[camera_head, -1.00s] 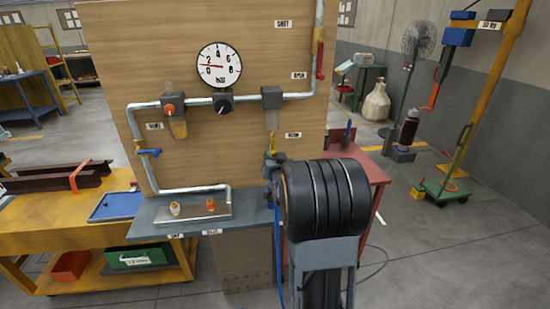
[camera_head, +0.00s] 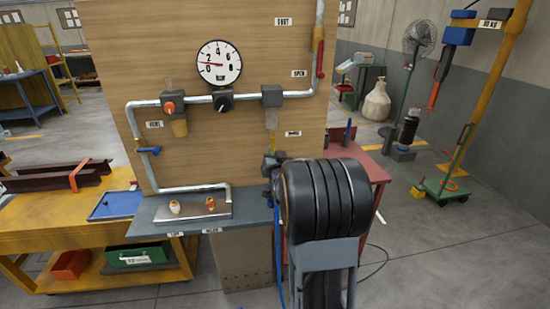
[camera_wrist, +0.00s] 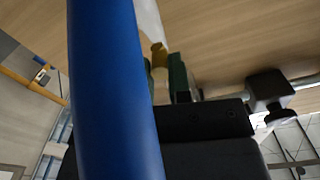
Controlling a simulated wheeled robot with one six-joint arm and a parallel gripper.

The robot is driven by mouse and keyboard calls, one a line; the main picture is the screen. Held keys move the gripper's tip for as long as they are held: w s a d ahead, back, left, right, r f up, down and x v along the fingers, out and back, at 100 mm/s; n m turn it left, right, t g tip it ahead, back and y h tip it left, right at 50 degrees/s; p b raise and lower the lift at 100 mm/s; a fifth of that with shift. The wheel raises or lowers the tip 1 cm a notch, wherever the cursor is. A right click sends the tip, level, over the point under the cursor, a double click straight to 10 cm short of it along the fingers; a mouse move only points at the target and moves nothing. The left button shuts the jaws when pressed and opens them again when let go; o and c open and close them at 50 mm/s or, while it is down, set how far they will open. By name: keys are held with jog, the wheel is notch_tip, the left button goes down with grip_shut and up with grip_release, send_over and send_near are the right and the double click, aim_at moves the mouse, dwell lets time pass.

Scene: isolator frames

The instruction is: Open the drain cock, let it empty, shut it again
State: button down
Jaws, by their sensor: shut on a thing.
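The drain cock (camera_head: 272,141) is a small yellow brass piece under the clear bowl (camera_head: 271,119) on the right of the wooden panel. In the wrist view the brass cock (camera_wrist: 158,58) shows between green finger pads, below the pale bowl. My gripper (camera_wrist: 163,75) is shut on it from below. In the head view my gripper (camera_head: 272,160) is small and dark, partly hidden by my own arm. I cannot tell which way the cock is turned. No liquid level can be read in the bowl.
A gauge (camera_head: 219,63) reads about 2. A red lever (camera_head: 320,60) sits on the right pipe and a blue lever (camera_head: 148,151) on the left one. A grey shelf (camera_head: 150,221) juts out below. A blue hose-like cylinder (camera_wrist: 112,90) crosses the wrist view.

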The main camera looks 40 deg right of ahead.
jog(key=w+a+r+m+b, duration=0.2)
jog(key=a+r+m+b, duration=0.2)
jog(key=m+b, duration=1.3)
jog(key=shift+a+r+m, duration=0.2)
jog(key=shift+r+m, duration=0.1)
jog(key=shift+r, duration=0.35)
jog(key=c, duration=1.1)
grip_release()
jog(key=shift+o, duration=0.2)
jog(key=p+v, duration=0.2)
jog(key=v, duration=1.1)
jog(key=shift+s, duration=0.3)
jog(key=shift+a, duration=0.15)
